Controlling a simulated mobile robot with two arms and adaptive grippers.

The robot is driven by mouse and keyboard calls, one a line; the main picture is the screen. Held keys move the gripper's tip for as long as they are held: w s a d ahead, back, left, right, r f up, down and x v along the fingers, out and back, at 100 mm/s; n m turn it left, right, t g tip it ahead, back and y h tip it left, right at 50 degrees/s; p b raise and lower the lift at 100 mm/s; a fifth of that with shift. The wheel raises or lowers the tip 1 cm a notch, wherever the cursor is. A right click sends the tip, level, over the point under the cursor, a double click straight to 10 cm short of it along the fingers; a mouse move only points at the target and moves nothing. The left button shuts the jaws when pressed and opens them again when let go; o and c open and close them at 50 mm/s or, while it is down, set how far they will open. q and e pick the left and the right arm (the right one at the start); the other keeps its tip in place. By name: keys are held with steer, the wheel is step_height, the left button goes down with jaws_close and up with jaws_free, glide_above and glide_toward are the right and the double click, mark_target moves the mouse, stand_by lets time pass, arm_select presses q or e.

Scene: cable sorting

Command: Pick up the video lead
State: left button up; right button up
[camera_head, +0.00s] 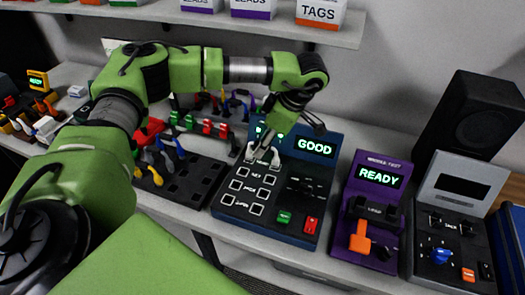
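My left gripper (262,156) reaches down over the upper left of the blue test panel (230,205), which has a lit GOOD display. Its pale fingertips look spread apart, and I see no lead clearly between them. Several leads and plugs lie behind and left of the panel: red ones (150,130), blue ones (178,147) and a yellow one (155,176). My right gripper is not in view.
A purple tester (349,222) showing READY holds an orange plug (360,238). Right of it are a grey console (425,262) and a black speaker (470,120). A shelf (200,18) with labelled boxes hangs above. A dark slotted tray (200,183) lies left of the blue panel.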

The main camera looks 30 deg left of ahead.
arm_select(q)
steer(key=shift+s+a+f, duration=0.1)
steer(key=shift+a+f, duration=0.15)
steer(key=shift+f, duration=0.45)
jaws_close()
steer(key=shift+r, duration=0.15)
